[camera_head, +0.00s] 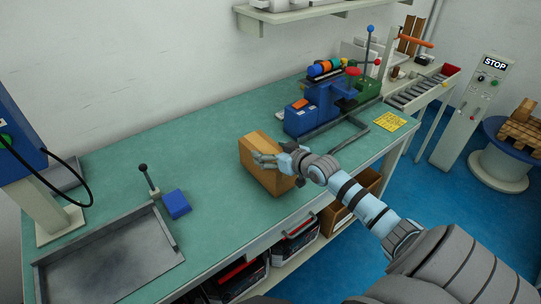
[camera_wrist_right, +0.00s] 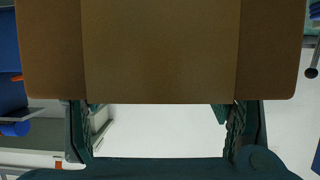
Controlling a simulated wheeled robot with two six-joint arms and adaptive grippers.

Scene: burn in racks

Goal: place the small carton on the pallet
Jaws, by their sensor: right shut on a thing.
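The small carton (camera_head: 266,178) is a brown box at the middle of the green workbench, close to its front edge. My right gripper (camera_head: 275,160) is shut on the carton from the right side. In the right wrist view the carton (camera_wrist_right: 160,50) fills the top, with the fingers (camera_wrist_right: 160,125) at its lower edge. I cannot tell whether the carton touches the bench top. A wooden slatted stack that looks like the pallet (camera_head: 522,130) sits on a round blue stand at the far right, partly cut off by the frame. My left gripper is not in view.
A blue and green machine (camera_head: 320,105) stands behind the carton, with a yellow note (camera_head: 389,121) to its right. A metal tray (camera_head: 110,260) and a blue block (camera_head: 176,204) lie left. Blue floor (camera_head: 425,190) is open.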

